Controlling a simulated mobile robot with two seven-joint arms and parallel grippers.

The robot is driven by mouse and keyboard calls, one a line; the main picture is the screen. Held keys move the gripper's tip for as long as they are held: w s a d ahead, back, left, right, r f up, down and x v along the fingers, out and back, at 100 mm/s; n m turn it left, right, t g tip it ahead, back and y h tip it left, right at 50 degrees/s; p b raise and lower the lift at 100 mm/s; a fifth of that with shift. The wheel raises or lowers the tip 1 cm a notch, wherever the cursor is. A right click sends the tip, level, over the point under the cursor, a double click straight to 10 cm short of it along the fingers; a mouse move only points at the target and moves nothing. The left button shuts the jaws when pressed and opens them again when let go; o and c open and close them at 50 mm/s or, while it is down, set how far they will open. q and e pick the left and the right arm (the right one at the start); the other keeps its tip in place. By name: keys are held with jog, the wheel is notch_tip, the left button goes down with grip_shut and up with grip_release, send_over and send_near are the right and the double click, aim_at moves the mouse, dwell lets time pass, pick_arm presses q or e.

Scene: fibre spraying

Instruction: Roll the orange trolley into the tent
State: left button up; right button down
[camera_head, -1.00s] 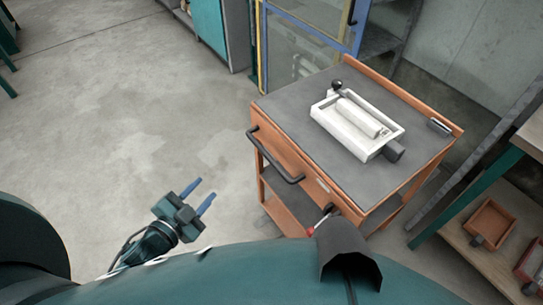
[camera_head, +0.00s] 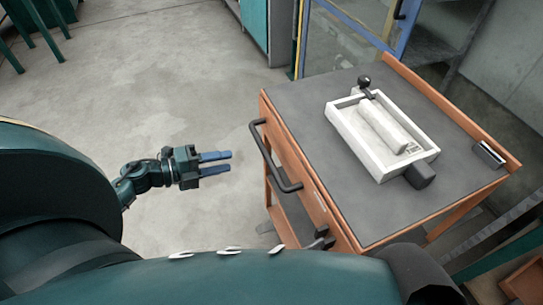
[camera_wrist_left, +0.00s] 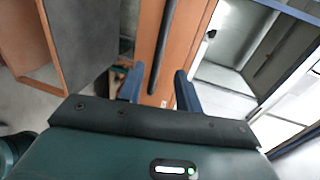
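The orange trolley (camera_head: 284,150) stands upright on the floor at the right of the head view, with a grey top and a black bar handle (camera_head: 268,158) on its near left side. My left gripper (camera_head: 228,161) is open and empty, left of the handle and apart from it. In the left wrist view its two fingers (camera_wrist_left: 158,88) are spread, with the trolley's orange side (camera_wrist_left: 147,45) and the black handle (camera_wrist_left: 166,40) ahead, roughly between them. A blue-framed enclosure with clear panels (camera_head: 343,42), which looks like the tent, stands behind the trolley. My right gripper does not show.
A teal cabinet (camera_head: 253,24) stands at the back, left of the enclosure. A teal-framed bench (camera_head: 497,262) is at the lower right.

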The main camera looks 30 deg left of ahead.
aim_at(265, 152)
pick_arm(q)
jog(key=x, duration=1.2)
jog(key=shift+c, duration=0.3)
grip_shut()
